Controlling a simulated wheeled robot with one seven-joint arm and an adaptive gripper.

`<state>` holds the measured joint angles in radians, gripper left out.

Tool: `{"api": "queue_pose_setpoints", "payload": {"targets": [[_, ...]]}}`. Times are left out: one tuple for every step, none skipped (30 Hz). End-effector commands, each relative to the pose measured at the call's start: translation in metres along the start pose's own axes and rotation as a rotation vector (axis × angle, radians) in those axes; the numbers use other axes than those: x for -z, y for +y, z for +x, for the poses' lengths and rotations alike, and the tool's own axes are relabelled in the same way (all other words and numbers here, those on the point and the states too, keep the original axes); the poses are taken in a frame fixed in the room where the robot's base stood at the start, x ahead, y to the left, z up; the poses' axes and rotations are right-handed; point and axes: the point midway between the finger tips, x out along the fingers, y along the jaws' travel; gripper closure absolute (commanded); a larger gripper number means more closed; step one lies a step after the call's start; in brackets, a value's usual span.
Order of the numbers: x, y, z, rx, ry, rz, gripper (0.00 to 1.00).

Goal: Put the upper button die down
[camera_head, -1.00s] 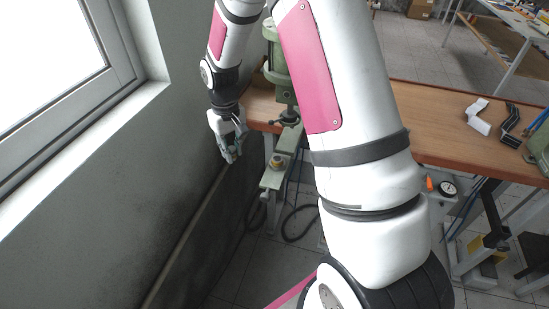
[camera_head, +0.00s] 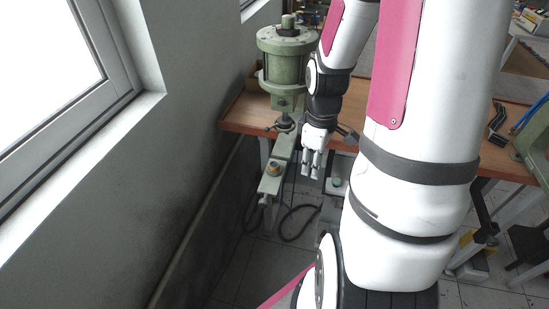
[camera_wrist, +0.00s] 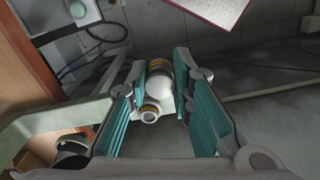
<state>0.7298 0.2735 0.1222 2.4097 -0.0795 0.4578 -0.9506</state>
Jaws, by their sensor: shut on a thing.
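My gripper (camera_head: 312,165) hangs pointing down in the head view, in front of the bench's front edge and just right of the green press. In the wrist view its teal-padded fingers (camera_wrist: 160,82) are closed around the upper button die (camera_wrist: 155,92), a small pale metal piece with brass-coloured bands. The die is held at the fingertips, clear of any surface as far as I can see. In the head view the die is too small to make out between the fingers.
The green press (camera_head: 285,62) stands at the bench's left end, its lower arm (camera_head: 272,182) reaching forward with a round brass-coloured fitting (camera_head: 274,169). The wooden bench (camera_head: 242,115) runs to the right. A wall and window are at the left. Cables lie on the floor.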

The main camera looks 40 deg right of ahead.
Motion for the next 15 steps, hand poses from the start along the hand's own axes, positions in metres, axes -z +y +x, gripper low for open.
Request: {"api": "queue_pose_setpoints", "payload": {"targets": [[0.016,0.003,0.003,0.0,0.001,-0.007,1.0],[0.023,0.004,0.004,0.0,0.001,-0.007,1.0],[0.032,0.005,0.004,0.0,0.0,-0.007,1.0],[0.039,0.006,0.005,0.0,0.0,-0.006,1.0],[0.047,0.007,0.006,0.0,0.0,-0.007,1.0],[0.056,0.009,0.006,0.0,0.0,-0.005,1.0],[0.063,0.01,0.007,0.0,0.0,-0.005,1.0],[0.07,0.011,0.008,0.0,0.0,-0.005,1.0],[0.08,0.013,0.008,0.0,0.0,-0.004,1.0],[0.086,0.014,0.009,0.001,0.0,-0.004,1.0],[0.092,0.015,0.01,0.0,0.001,-0.003,1.0],[0.1,0.016,0.01,0.0,0.0,-0.002,1.0],[0.105,0.017,0.011,0.0,0.0,-0.002,1.0],[0.109,0.017,0.011,0.001,-0.001,-0.001,1.0],[0.114,0.018,0.011,0.0,0.0,0.0,1.0]]}}
